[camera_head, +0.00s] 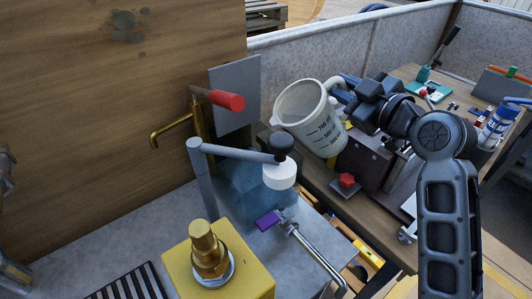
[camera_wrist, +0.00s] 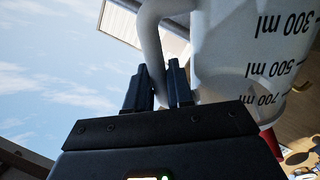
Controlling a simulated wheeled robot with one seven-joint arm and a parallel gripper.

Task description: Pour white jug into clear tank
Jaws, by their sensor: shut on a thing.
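The white jug (camera_head: 318,128), with dark volume marks, is in the middle of the head view, its open mouth leaning a little to the upper left. My gripper (camera_head: 340,86) is shut on the jug's handle from the right. In the wrist view the fingers (camera_wrist: 158,88) stand either side of the handle, and the jug (camera_wrist: 232,45) fills the upper right. The clear tank (camera_head: 238,180) is a bluish see-through box on the grey surface, below and left of the jug. The jug's contents cannot be made out.
A grey post and arm (camera_head: 222,149) with a black knob and white cylinder (camera_head: 279,174) crosses over the tank. A brass tap with a red handle (camera_head: 226,100) stands behind. A purple-handled valve (camera_head: 268,219), a red knob (camera_head: 347,180) and a yellow block (camera_head: 190,274) are nearby.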

